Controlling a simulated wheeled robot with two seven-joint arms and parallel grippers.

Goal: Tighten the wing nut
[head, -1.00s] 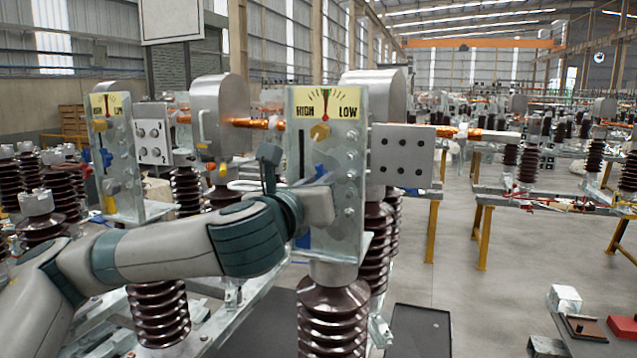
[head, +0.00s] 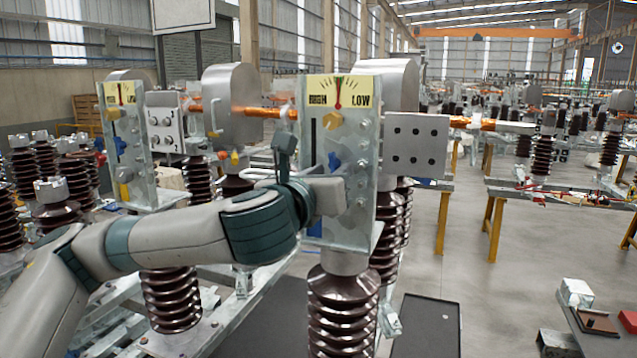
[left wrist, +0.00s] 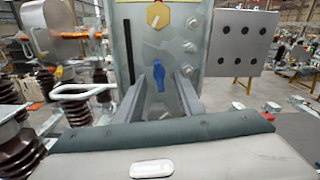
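A blue wing nut (head: 334,161) sits on the front of the nearer upright metal panel (head: 367,200), below a hexagonal yellow nut (head: 333,121) and a HIGH/LOW dial (head: 340,92). My left gripper (head: 328,192) is in front of this panel, just below the wing nut in the head view. In the left wrist view the two fingers (left wrist: 166,92) are spread, with the blue wing nut (left wrist: 158,74) showing between and beyond their tips. The fingers do not appear to touch it. My right gripper is in neither view.
A similar panel (head: 136,170) with its own dial stands at the left. A grey box with several holes (head: 417,146) sits right of the nearer panel. A white handle loop (left wrist: 84,91) is left of the fingers. Brown ribbed insulators (head: 343,305) stand below.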

